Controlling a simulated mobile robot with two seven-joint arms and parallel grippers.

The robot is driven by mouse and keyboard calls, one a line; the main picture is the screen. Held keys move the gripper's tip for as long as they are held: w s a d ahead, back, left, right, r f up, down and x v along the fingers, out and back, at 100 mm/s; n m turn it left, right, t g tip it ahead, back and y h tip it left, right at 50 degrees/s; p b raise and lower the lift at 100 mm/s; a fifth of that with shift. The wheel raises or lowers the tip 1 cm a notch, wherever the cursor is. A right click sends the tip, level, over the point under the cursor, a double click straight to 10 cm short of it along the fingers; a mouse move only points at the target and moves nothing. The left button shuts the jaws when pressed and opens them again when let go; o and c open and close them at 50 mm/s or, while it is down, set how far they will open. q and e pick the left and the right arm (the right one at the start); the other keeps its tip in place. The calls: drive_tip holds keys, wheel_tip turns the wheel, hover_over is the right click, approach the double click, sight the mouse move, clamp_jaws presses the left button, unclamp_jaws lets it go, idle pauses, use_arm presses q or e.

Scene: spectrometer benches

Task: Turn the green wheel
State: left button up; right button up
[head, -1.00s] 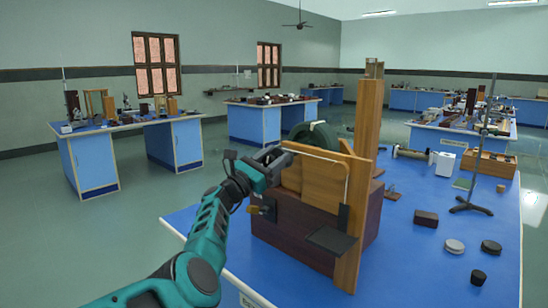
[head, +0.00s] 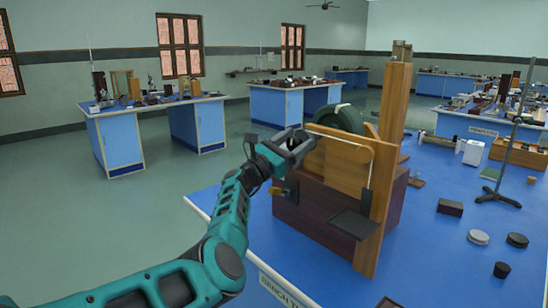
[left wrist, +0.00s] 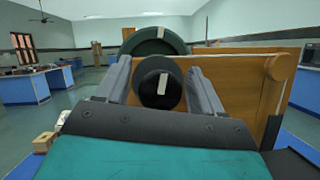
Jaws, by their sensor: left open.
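The dark green wheel (head: 341,119) stands upright at the top of a wooden apparatus, partly hidden behind its board. It also shows in the left wrist view (left wrist: 128,42), with a pale mark on its rim. My left gripper (head: 306,143) is at the left end of the apparatus, in front of the wheel. In the left wrist view my left gripper (left wrist: 160,72) is open, its fingers on either side of a round black knob (left wrist: 150,92) with a white stripe. Whether the fingers touch the knob I cannot tell. My right gripper is not in view.
The apparatus has a dark wooden base (head: 318,212) and a tall wooden post (head: 392,110) on a blue bench (head: 440,240). Small dark blocks and discs and a metal stand (head: 500,175) are at the right. Open floor (head: 110,220) lies left.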

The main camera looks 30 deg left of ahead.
use_arm(q)
drive_tip(key=v, duration=1.1)
drive_tip(key=shift+s, duration=0.4)
drive_tip(key=shift+f, duration=0.1)
drive_tip(key=s+d+f+m+g+y, duration=0.1)
drive_tip(key=s+f+m+g+y, duration=0.3)
drive_tip(key=f, duration=0.6)
drive_tip(key=s+d+f+m+g+y, duration=0.1)
drive_tip(key=s+f+m+g, duration=0.1)
drive_tip(key=s+f+m, duration=0.55)
drive_tip(key=s+d+f+m+g+y, duration=0.2)
drive_tip(key=f+m+g+y, duration=0.15)
drive_tip(key=f, duration=0.75)
drive_tip(key=s+d+f+m, duration=0.2)
drive_tip(key=s+d+m, duration=0.4)
drive_tip(key=s+m, duration=0.2)
drive_tip(key=s+d+f+m+h, duration=0.1)
drive_tip(key=s+d+f+m, duration=0.2)
drive_tip(key=s+d+m, duration=0.4)
drive_tip(key=s+m, duration=0.1)
drive_tip(key=s, duration=0.3)
drive_tip(key=shift+s+d+f, duration=0.2)
drive_tip(key=shift+s+d, duration=0.1)
drive_tip(key=shift+d, duration=0.05)
